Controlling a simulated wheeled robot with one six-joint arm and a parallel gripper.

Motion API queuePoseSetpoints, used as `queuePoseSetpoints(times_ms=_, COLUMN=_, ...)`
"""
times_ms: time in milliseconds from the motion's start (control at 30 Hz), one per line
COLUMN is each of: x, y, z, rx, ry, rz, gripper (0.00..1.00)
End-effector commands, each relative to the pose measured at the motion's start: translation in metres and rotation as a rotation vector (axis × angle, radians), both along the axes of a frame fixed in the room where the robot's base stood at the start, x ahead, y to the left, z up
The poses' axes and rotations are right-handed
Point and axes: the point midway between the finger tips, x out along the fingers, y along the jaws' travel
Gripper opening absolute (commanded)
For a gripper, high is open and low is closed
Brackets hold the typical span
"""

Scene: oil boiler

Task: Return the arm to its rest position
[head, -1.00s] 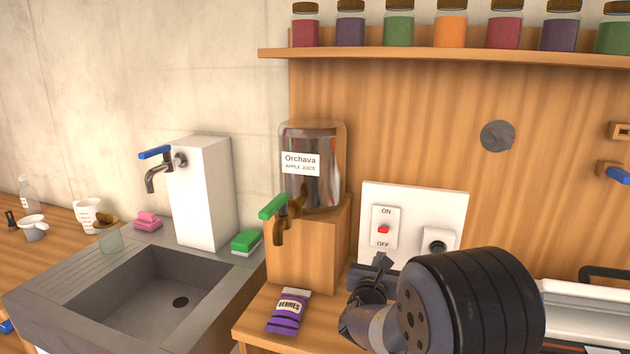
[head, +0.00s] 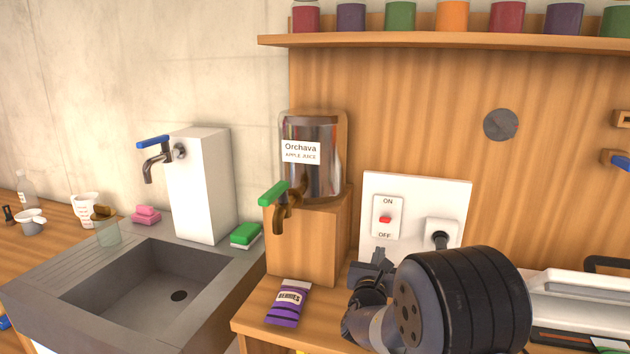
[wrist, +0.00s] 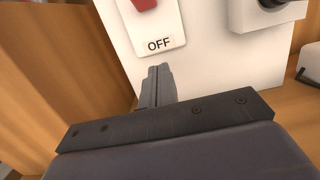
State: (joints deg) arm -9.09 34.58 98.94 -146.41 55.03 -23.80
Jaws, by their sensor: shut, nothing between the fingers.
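My gripper (head: 372,268) is in front of the lower part of the white switch panel (head: 375,190) in the head view, with my dark arm to its right. In the wrist view my gripper (wrist: 157,84) has its fingers together and empty, below the word OFF on the switch plate. The red rocker switch (head: 385,219) sits between the ON and OFF labels. It also shows partly at the top of the wrist view (wrist: 143,4). I cannot tell whether the fingertips touch the panel.
A juice dispenser (head: 318,175) with a green-handled tap (head: 277,202) stands left of the panel. A purple berries packet (head: 288,303) lies on the counter. A black plug (head: 440,238) is in the socket. The sink (head: 150,285) is at left; a jar shelf (head: 450,39) is above.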

Motion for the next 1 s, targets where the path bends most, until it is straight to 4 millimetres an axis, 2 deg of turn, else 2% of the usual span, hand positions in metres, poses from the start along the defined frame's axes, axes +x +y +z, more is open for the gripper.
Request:
queuePoseSetpoints(times_ms=200, x=-0.009, y=0.002, z=0.026, rx=0.005, ry=0.026, rz=-0.007, gripper=0.00)
queuePoseSetpoints(times_ms=633, x=-0.013, y=-0.002, z=0.033, rx=0.047, ry=0.202, rz=-0.051, gripper=0.00)
queuePoseSetpoints(times_ms=1000, x=-0.019, y=0.002, z=0.041, rx=0.092, ry=0.346, rz=-0.055, gripper=0.00)
